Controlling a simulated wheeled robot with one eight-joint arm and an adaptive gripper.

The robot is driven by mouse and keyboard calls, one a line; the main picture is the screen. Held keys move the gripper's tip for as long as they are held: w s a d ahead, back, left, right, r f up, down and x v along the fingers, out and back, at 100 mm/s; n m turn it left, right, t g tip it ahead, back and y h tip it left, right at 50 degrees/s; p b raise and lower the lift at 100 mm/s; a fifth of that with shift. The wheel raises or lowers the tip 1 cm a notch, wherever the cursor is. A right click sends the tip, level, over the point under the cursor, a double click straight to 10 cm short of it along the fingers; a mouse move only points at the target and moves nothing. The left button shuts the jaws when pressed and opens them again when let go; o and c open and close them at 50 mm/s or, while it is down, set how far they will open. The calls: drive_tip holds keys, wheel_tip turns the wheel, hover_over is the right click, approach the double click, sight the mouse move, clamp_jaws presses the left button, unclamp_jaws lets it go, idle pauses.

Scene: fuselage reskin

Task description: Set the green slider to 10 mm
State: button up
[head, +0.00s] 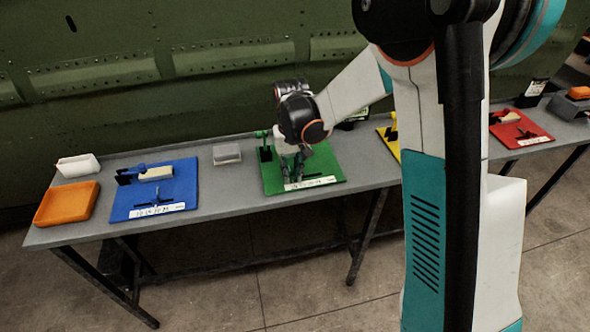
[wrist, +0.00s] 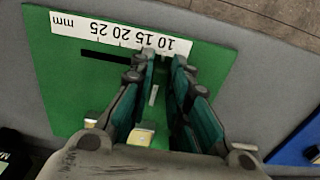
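The green board (head: 325,168) lies on the grey table, with a white scale strip (head: 312,182) along its front edge. In the wrist view the board (wrist: 60,90) and the strip (wrist: 110,33) appear upside down, with mm, 25, 20, 15 and 10 readable. A dark slot (wrist: 103,58) runs beside the strip and passes behind the fingers. My gripper (head: 292,182) points down over the board. In the wrist view its two fingers (wrist: 165,62) are apart, with a gap between them, near the 10 and 15 marks. The green slider's handle cannot be made out; the fingers hide that area.
A blue board (head: 180,190) with a pale block and an orange tray (head: 67,204) lie to the left. A grey block (head: 227,152) sits between the blue and green boards. Yellow (head: 391,143) and red (head: 522,133) boards lie to the right. The green fuselage (head: 180,70) rises behind the table.

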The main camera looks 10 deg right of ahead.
sight(291, 174)
drive_tip(key=o, duration=0.4)
drive_tip(key=shift+a, duration=0.3)
wheel_tip(291, 174, up, 12)
drive_tip(key=shift+d, duration=0.1)
idle(0.4)
drive_tip(key=s+d+r+t, duration=0.35)
drive_tip(key=s+r, duration=0.35)
drive_tip(key=s, duration=0.5)
drive_tip(key=s+d+t, duration=0.1)
drive_tip(key=s, duration=0.2)
drive_tip(key=s+d+f+t, duration=0.1)
drive_tip(key=s, duration=0.3)
drive_tip(key=s+d+t, duration=0.1)
drive_tip(key=s, duration=0.3)
drive_tip(key=shift+s+f+t, duration=0.2)
drive_tip(key=shift+f+t, duration=0.05)
drive_tip(key=shift+t, duration=0.1)
